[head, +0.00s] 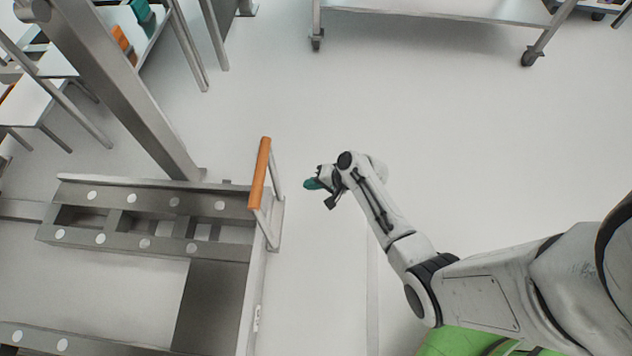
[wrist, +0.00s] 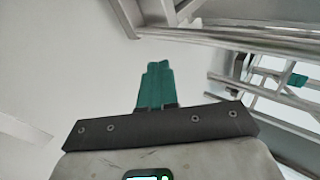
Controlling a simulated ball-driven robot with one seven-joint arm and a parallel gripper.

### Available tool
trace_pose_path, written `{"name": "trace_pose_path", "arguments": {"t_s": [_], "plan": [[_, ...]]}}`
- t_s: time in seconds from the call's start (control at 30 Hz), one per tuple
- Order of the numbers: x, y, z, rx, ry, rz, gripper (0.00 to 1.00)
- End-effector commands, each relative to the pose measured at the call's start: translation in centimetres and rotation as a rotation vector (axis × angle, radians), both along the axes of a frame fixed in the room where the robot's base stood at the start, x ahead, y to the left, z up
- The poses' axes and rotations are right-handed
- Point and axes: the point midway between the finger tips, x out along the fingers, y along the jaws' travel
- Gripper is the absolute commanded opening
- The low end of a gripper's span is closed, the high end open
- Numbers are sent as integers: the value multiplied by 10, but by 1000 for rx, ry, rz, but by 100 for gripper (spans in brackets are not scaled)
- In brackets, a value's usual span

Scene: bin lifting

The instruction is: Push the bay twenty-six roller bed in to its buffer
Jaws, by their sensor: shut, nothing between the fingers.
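The roller bed (head: 215,300) is a grey metal frame on the left in the head view, with rows of pale round rollers on its rails. An orange handle bar (head: 260,172) stands up on metal posts at its right end. My gripper (head: 311,184), with teal fingers, is to the right of the handle and apart from it, with a gap of bare floor between them in the picture. The teal fingers also show in the wrist view (wrist: 156,86), shut together and empty. The far left part of the bed is cut off by the picture edge.
A grey post (head: 125,100) rises behind the bed. Shelving with orange and teal items (head: 122,40) stands at the upper left. A wheeled metal table (head: 440,12) is at the top. The pale floor (head: 440,130) between is clear.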

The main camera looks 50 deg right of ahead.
Motion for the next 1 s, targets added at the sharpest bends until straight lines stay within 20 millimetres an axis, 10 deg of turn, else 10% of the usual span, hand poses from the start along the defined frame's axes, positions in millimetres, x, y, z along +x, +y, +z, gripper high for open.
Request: {"name": "trace_pose_path", "arguments": {"t_s": [0.27, 1.0], "plan": [[38, 16, -41, 0, -1, 3, 0], [72, 30, -34, 0, -1, 1, 0]]}}
